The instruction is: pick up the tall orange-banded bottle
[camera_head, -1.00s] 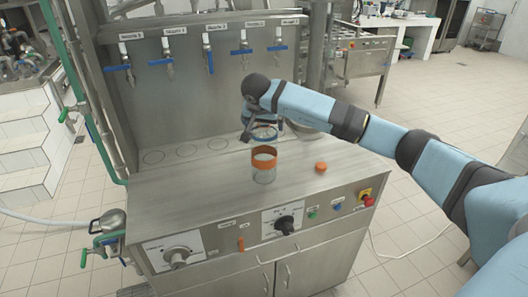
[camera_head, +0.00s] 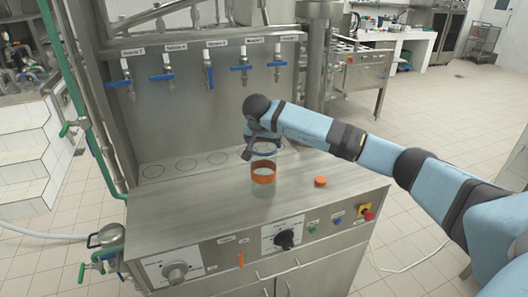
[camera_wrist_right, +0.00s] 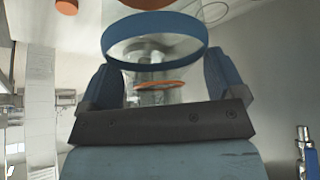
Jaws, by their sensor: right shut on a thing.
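The orange-banded bottle (camera_head: 263,179) stands upright on the steel counter. It is clear, with a wide orange band at its top. My right gripper (camera_head: 263,151) is just behind it, shut on a clear blue-banded container (camera_head: 265,153). In the right wrist view the blue band (camera_wrist_right: 153,36) shows between the fingers of the right gripper (camera_wrist_right: 160,82). An orange ring shows through the clear wall there; I cannot tell what it belongs to. My left gripper is not in view.
An orange cap (camera_head: 320,181) lies on the counter (camera_head: 190,205) to the right of the bottle. Several blue-handled taps (camera_head: 208,72) hang on the back panel. Knobs and a red button (camera_head: 367,213) line the front. The counter's left part is clear.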

